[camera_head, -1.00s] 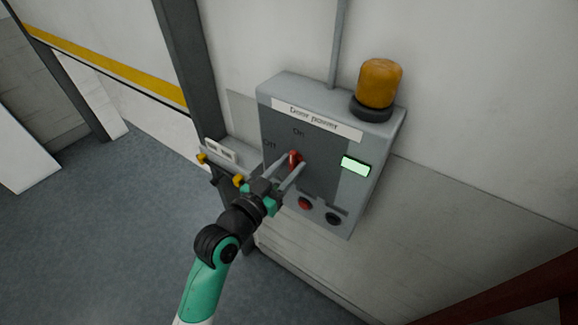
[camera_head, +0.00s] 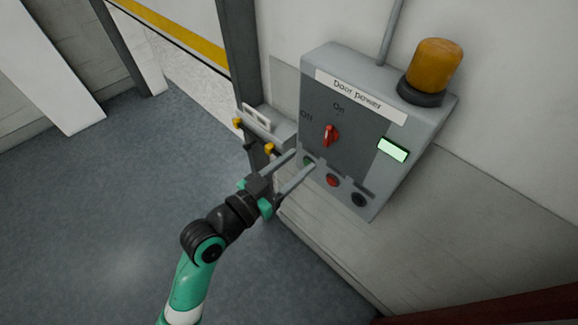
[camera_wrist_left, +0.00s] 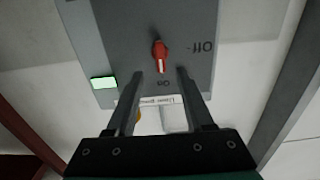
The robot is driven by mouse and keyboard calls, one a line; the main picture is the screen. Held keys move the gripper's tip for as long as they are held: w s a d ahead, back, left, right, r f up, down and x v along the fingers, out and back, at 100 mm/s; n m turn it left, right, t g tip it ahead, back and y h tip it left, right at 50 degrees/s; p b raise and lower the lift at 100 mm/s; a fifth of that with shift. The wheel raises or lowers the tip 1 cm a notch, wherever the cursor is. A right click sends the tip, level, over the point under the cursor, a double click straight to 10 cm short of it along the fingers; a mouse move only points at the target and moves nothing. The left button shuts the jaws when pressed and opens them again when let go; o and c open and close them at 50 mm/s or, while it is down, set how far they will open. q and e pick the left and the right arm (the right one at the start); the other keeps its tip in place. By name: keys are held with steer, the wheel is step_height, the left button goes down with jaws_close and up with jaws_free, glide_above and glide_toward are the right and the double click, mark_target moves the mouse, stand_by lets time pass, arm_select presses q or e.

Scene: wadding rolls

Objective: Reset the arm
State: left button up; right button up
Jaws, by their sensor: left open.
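My left gripper (camera_head: 304,160) is open and empty, with its two fingers pointing at the door power box (camera_head: 345,92). In the head view its fingertips are below and left of the red knob (camera_head: 331,134), apart from it. The knob's pointer is turned toward "On". In the left wrist view the knob (camera_wrist_left: 160,53) shows beyond the open fingers (camera_wrist_left: 160,73), with its white mark toward "On" and "Off" to its right. The green display (camera_head: 393,150) is lit. My right gripper is not in view.
An orange beacon (camera_head: 437,66) stands on top of the box. A red button (camera_head: 332,180) and a black button (camera_head: 359,200) sit at its lower edge; a green one is partly behind my fingers. A small grey unit (camera_head: 266,125) is to the left. Open floor (camera_head: 110,220) lies left.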

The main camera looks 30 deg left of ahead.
arm_select(q)
steer(key=shift+s+a, duration=0.25)
steer(key=shift+s, duration=0.85)
steer(key=d+r+m+t+h, duration=0.2)
steer(key=d+r+m+t, duration=0.15)
steer(key=r, duration=1.75)
steer(key=s+a+r+n+t+y, duration=0.1)
steer(key=s+r+n+t+y, duration=0.2)
steer(key=r, duration=0.6)
steer(key=s+a+r+n+t+y, duration=0.1)
steer(key=s+a+r+n+t, duration=0.2)
steer(key=s+r, duration=0.4)
step_height(320, 180, up, 24)
steer(key=w+d+p, duration=0.1)
steer(key=w+p, duration=0.1)
steer(key=p, duration=2)
steer(key=shift+d+f+m+h+p, duration=0.25)
steer(key=shift+d+m+h+p, duration=0.05)
steer(key=shift+d+m, duration=0.15)
